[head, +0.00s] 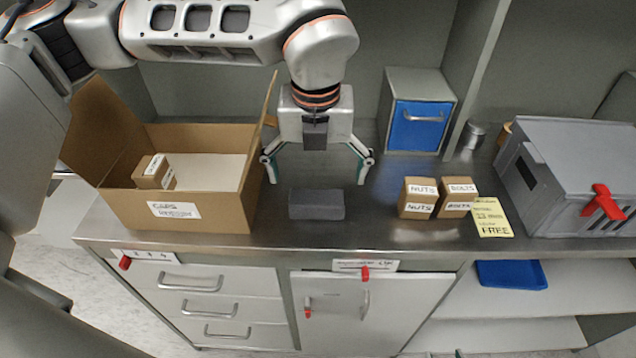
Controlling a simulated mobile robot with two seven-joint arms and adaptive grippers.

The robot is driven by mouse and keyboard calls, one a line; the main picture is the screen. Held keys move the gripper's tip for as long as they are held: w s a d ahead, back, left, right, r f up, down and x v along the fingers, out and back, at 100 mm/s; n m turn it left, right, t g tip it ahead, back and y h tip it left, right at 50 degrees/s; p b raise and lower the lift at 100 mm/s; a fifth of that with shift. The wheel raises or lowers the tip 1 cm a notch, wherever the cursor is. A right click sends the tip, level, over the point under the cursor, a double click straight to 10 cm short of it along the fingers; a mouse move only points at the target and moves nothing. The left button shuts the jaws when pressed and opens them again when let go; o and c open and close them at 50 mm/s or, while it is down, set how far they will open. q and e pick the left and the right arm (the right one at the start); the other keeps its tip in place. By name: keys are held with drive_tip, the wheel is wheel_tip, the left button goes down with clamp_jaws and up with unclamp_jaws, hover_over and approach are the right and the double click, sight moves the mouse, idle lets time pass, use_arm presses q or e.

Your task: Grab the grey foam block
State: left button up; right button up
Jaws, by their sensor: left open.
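The grey foam block (316,205) is a dark grey rectangular piece lying flat on the metal counter, just right of the cardboard box. My left gripper (317,180) points down above and slightly behind the block. Its two fingers are spread wide, one to each side of the block's width, and nothing is between them. The fingers look apart from the block. My right gripper is not in view.
An open cardboard box (182,212) holding a small carton stands left, one flap raised near my gripper. Right are two small cartons labelled nuts (417,198) and bolts (458,197), a yellow card (492,217) and a grey machine (570,180). A blue-fronted cabinet (417,126) stands behind.

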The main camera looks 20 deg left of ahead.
sight(317, 197)
use_arm(q)
drive_tip(key=shift+w+f, duration=0.1)
wheel_tip(317, 197, down, 2)
drive_tip(key=shift+f, duration=0.15)
drive_tip(key=shift+w+a+f, duration=0.1)
drive_tip(key=shift+w+f, duration=0.15)
drive_tip(key=shift+f, duration=1.05)
drive_tip(key=shift+w+a+f, duration=0.1)
drive_tip(key=shift+w+f, duration=0.1)
drive_tip(key=shift+f, duration=1.1)
drive_tip(key=c, duration=0.9)
